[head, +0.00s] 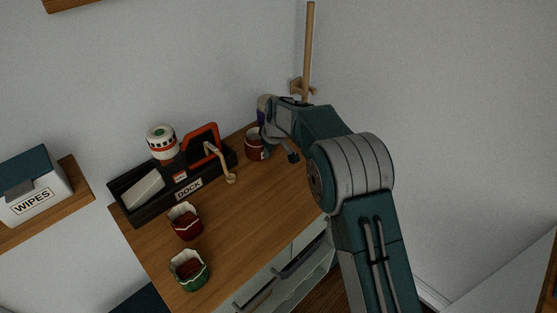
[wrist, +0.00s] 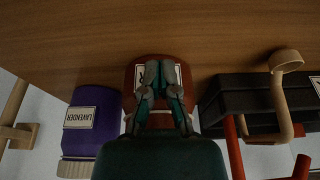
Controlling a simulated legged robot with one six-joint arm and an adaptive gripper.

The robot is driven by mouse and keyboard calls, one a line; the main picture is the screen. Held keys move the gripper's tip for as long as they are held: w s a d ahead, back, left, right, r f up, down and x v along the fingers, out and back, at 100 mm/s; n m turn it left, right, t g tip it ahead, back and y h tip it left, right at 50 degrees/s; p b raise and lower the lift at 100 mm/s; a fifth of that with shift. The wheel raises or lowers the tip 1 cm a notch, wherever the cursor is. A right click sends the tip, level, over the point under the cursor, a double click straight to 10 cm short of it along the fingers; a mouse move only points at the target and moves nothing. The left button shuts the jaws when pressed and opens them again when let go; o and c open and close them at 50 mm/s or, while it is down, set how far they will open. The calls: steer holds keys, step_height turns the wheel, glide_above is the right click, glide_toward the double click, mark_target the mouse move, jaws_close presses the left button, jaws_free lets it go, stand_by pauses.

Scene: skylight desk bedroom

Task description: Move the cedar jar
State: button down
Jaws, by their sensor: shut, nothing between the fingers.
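A red-brown jar (head: 257,145) with a pale label stands on the wooden desk near the wall. It also shows in the wrist view (wrist: 137,75), straight beyond my gripper (wrist: 160,75). Its label is mostly hidden by the fingers, so I cannot read whether it says cedar. My gripper is shut and empty, its fingers overlapping the jar in that view; I cannot tell whether they touch it. A purple jar (wrist: 88,125) labelled LAVENDER stands beside it; in the head view this jar (head: 262,106) is partly hidden behind my wrist.
Red (head: 185,221) and green (head: 189,270) pots are nearer. The desk's middle (head: 250,205) is clear. A wooden pole (head: 308,50) stands by the corner.

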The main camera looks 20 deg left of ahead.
mark_target(259, 150)
steer(key=a, duration=0.3)
steer(key=shift+w+f, duration=0.2)
steer(key=shift+w, duration=0.2)
steer(key=shift+d+r, duration=0.2)
steer(key=shift+d, duration=0.4)
steer(key=shift+r, duration=0.3)
steer(key=v, duration=1.2)
steer(key=s+d+r+m+t, duration=0.1)
steer(key=s+d+r+m, duration=0.1)
steer(key=s+d+r, duration=0.35)
steer(key=s+d+r+m+h, duration=0.1)
steer(key=s+d+r+m, duration=0.15)
steer(key=d, duration=0.65)
steer(key=s+d+r+m+t, duration=0.1)
steer(key=s+d+r, duration=0.35)
steer(key=d, duration=0.25)
steer(key=s+d+f+m+t+h, duration=0.1)
steer(key=s+d+f+m, duration=0.1)
steer(key=s+d, duration=0.4)
steer(key=s+d+f+m+h, duration=0.1)
steer(key=s+d+m, duration=0.3)
steer(key=s, duration=1.1)
steer(key=shift+s+d+f+t, duration=0.3)
steer(key=shift+d+f, duration=0.5)
steer(key=shift+d, duration=0.9)
